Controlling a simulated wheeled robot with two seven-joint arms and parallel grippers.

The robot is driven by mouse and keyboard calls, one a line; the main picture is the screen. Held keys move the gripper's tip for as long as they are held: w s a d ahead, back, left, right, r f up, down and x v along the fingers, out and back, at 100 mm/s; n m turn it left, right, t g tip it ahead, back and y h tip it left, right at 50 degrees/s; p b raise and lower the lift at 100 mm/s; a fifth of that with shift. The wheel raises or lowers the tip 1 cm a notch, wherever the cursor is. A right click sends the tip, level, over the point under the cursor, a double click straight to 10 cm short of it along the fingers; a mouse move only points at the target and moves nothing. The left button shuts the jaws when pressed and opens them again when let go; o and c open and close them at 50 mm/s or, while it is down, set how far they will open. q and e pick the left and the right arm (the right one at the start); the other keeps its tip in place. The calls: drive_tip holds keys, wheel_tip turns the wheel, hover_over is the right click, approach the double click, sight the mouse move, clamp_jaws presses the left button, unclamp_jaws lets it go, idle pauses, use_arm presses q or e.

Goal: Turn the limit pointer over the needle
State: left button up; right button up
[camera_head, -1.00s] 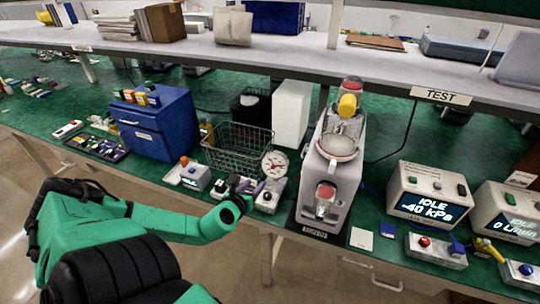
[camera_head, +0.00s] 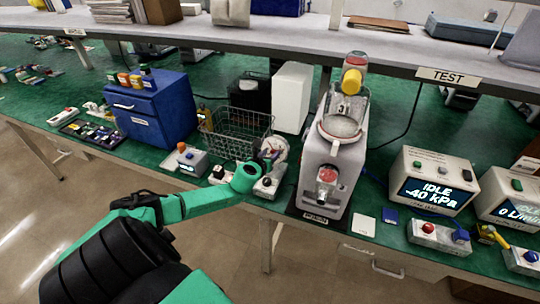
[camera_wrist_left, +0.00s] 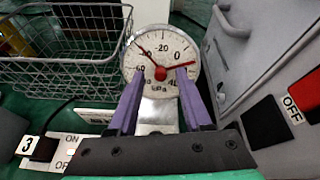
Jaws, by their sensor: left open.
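The round white gauge (camera_head: 275,147) stands on a small grey base at the bench front. In the left wrist view the gauge dial (camera_wrist_left: 150,48) faces me, marked in kPa. A thin dark needle (camera_wrist_left: 147,53) points to the upper left. The red limit pointer (camera_wrist_left: 182,67) reaches right from a red hub, below the 0. My left gripper (camera_wrist_left: 160,74) is open, with one purple finger on each side of the lower dial. The right finger's tip is close to the red pointer; I cannot tell if they touch. My right gripper is not in view.
A wire basket (camera_head: 238,135) stands behind and left of the gauge. A tall grey pump unit (camera_head: 330,150) stands close on the right. A small grey box (camera_head: 187,159) is at left. The shelf edge (camera_head: 300,38) runs above.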

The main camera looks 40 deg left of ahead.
use_arm(q)
drive_tip(key=shift+d+r, duration=0.1)
clamp_jaws()
drive_tip(key=shift+n, duration=0.3)
drive_tip(key=n+b, duration=0.1)
drive_tip(key=n, duration=0.2)
drive_tip(key=shift+n, duration=0.3)
drive_tip(key=n, duration=1)
drive_tip(key=shift+s+n+b, duration=0.1)
drive_tip(key=shift+n+b, duration=0.2)
drive_tip(key=shift+n, duration=0.1)
drive_tip(key=n, duration=0.3)
drive_tip(key=shift+n, duration=1.9)
